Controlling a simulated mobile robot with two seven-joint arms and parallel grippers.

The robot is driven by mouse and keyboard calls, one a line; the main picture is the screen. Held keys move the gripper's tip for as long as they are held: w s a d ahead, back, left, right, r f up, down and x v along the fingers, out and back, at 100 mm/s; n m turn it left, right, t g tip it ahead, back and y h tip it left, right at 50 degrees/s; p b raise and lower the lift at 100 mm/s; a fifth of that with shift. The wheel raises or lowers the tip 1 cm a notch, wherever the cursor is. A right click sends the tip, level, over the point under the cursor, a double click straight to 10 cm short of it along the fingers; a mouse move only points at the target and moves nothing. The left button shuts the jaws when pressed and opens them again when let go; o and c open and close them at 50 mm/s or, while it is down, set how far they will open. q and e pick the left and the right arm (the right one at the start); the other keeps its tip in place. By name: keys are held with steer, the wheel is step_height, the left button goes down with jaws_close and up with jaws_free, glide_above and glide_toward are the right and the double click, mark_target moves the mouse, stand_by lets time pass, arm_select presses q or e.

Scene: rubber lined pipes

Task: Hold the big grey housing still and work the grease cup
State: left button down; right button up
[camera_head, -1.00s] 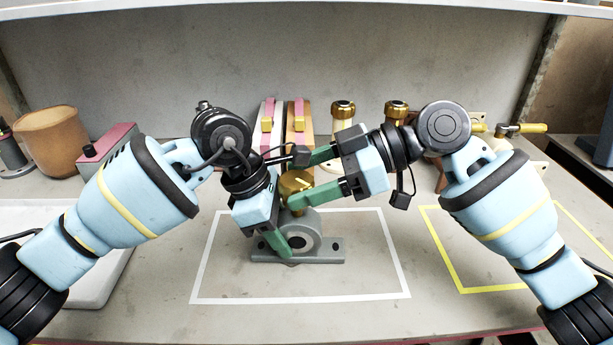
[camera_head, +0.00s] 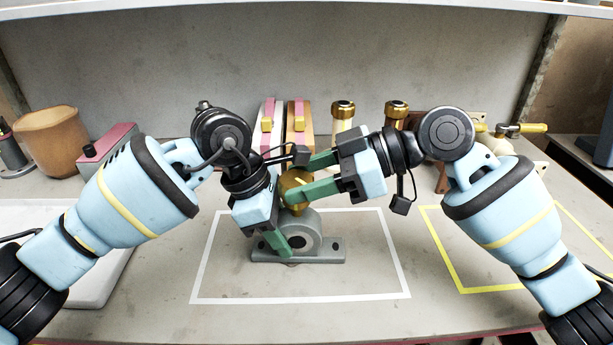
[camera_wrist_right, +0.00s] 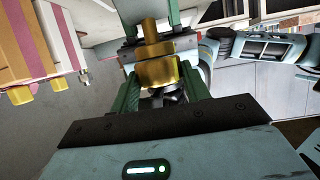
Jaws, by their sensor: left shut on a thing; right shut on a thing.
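The big grey housing (camera_head: 325,254) sits upright inside the white outline on the bench, its round bore facing me. The brass grease cup (camera_head: 294,187) stands on top of it. My left gripper (camera_head: 284,238) is shut on the housing from the left, with a green finger across its front. My right gripper (camera_head: 302,178) reaches in from the right, shut on the grease cup, its green fingers on either side. In the right wrist view the brass cup (camera_wrist_right: 158,68) sits between the green fingers (camera_wrist_right: 160,88). Part of the cup and the housing's left side are hidden by my grippers.
Behind stand pink and orange blocks (camera_head: 299,127) and brass-capped cylinders (camera_head: 343,122). A brown pot (camera_head: 52,140) and a pink-topped box (camera_head: 107,146) are at the left. A yellow outline (camera_head: 428,226) lies right. The bench in front is clear.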

steer(key=m+t, duration=0.1)
steer(key=m+t+h, duration=0.1)
steer(key=m+t, duration=0.2)
steer(key=t, duration=0.1)
steer(key=shift+s+a+f, duration=0.1)
steer(key=shift+s, duration=0.25)
steer(key=shift+s+a+m+t+h, duration=0.1)
steer(key=shift+s+m+t+h, duration=0.05)
steer(key=shift+m+t+h, duration=1.2)
steer(key=shift+m+t, duration=0.25)
steer(key=shift+m, duration=0.3)
steer(key=o, duration=1)
steer(key=shift+y, duration=0.25)
